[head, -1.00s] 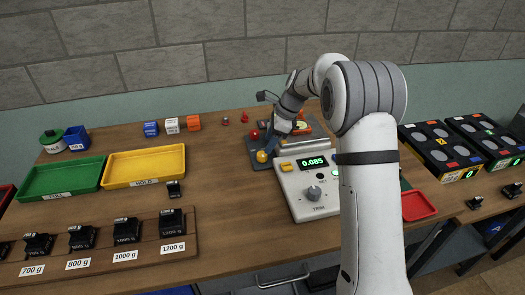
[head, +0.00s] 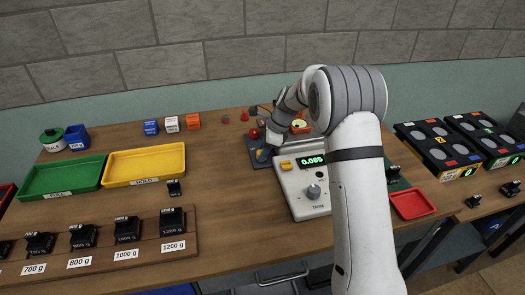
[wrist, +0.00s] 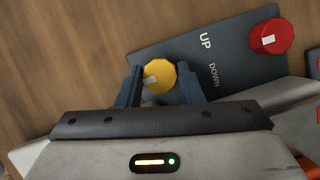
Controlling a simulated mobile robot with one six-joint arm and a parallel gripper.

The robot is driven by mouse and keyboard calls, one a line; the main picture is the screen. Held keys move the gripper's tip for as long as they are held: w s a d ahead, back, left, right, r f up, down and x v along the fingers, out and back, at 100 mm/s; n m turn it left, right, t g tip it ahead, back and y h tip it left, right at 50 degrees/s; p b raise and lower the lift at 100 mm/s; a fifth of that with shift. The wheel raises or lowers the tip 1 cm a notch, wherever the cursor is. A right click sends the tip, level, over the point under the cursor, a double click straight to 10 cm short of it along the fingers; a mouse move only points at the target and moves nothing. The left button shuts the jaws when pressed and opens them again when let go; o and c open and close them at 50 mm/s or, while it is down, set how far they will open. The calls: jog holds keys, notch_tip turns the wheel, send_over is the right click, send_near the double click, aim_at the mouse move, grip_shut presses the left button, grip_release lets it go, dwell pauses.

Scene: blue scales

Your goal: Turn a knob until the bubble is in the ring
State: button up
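A yellow knob (wrist: 158,77) with a pale mark sits on a dark grey plate (wrist: 190,48) printed UP and DOWN. My gripper (wrist: 159,84) has its blue fingers on either side of this knob, with small gaps visible, so it looks open. In the head view my gripper (head: 264,153) is low over the plate and hides most of the yellow knob. A red knob (wrist: 271,36) stands further right in the wrist view, and also shows in the head view (head: 254,133). A pale round dial (head: 300,124), perhaps the bubble level, is partly behind my arm; its bubble and ring cannot be made out.
A white scale console (head: 306,190) with a green 0.085 readout and a dark knob stands just in front. Yellow (head: 145,164) and green (head: 60,178) trays and several black weights lie left. A red tray (head: 412,204) is right.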

jog(key=c, duration=0.5)
jog(key=shift+o, duration=0.3)
jog(key=shift+n, duration=0.3)
jog(key=n+g+p, duration=0.2)
jog(key=n, duration=0.2)
jog(key=shift+w+r, duration=0.1)
jog(key=shift+w, duration=0.05)
jog(key=n, duration=0.2)
jog(key=n+g+h+p, duration=0.1)
jog(key=n, duration=0.2)
jog(key=shift+a+h, duration=0.1)
jog(key=shift+h, duration=0.2)
jog(key=o, duration=1)
jog(key=shift+c, duration=0.2)
